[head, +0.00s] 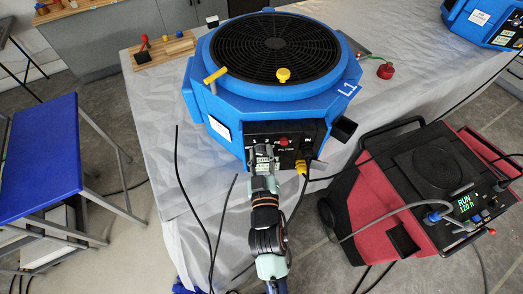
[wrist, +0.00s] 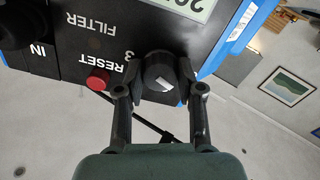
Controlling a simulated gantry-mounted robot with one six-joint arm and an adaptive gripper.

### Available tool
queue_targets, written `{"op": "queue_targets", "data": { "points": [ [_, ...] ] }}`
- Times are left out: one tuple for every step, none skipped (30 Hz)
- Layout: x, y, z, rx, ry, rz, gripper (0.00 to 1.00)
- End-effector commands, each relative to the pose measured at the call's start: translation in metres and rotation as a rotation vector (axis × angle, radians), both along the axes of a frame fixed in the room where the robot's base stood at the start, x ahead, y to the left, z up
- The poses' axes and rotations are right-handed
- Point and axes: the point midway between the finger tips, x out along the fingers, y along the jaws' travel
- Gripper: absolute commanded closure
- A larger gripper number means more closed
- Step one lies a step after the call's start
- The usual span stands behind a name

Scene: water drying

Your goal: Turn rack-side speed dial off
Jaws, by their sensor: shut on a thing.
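The speed dial (wrist: 159,71), a round black knob with a white mark, sits on the black control panel (wrist: 95,45) of a blue air-mover-like unit (head: 220,118). My gripper (wrist: 163,82) is shut on the dial, one finger on each side of it. The white mark shows between the fingers and points obliquely. In the head view my gripper (head: 262,156) reaches the left part of the panel (head: 308,135) and hides the dial. The digit 3 shows beside the dial in the wrist view; the other setting marks around it are not clear.
A red reset button (wrist: 98,80) is close beside the dial. A yellow plug (head: 301,167) and black cables hang near my arm. A red and black machine (head: 385,205) with a green display stands at right. A blue stool (head: 40,150) stands at left.

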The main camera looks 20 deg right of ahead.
Motion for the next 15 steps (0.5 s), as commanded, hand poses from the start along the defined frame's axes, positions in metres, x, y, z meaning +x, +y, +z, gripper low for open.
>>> {"op": "queue_targets", "data": {
  "points": [
    [-0.0001,0.0001,0.0027,-0.038,0.017,0.0,0.98],
    [-0.0001,0.0001,0.0026,-0.062,0.025,0.001,0.98],
    [-0.0002,0.0001,0.0024,-0.095,0.038,0.0,0.98],
    [-0.0002,0.0,0.0024,-0.119,0.048,0.0,0.98],
    [-0.0002,0.0,0.0023,-0.14,0.056,0.0,0.98],
    [-0.0002,0.0,0.0022,-0.17,0.066,0.001,0.98],
    [-0.0002,0.0001,0.002,-0.19,0.074,0.001,0.98],
    [-0.0002,0.0002,0.0019,-0.211,0.081,0.001,0.98],
    [-0.0001,0.0001,0.0017,-0.236,0.091,0.001,0.98],
    [-0.0001,0.0,0.0015,-0.253,0.097,0.001,0.98],
    [-0.0001,0.0001,0.0015,-0.269,0.103,0.001,0.98],
    [-0.0001,0.0,0.0014,-0.289,0.111,0.001,0.98],
    [-0.0001,0.0,0.0013,-0.303,0.117,0.001,0.98],
    [-0.0001,0.0,0.0013,-0.318,0.122,0.0,0.98],
    [-0.0001,0.0001,0.0012,-0.334,0.127,0.0,0.98]
  ]
}}
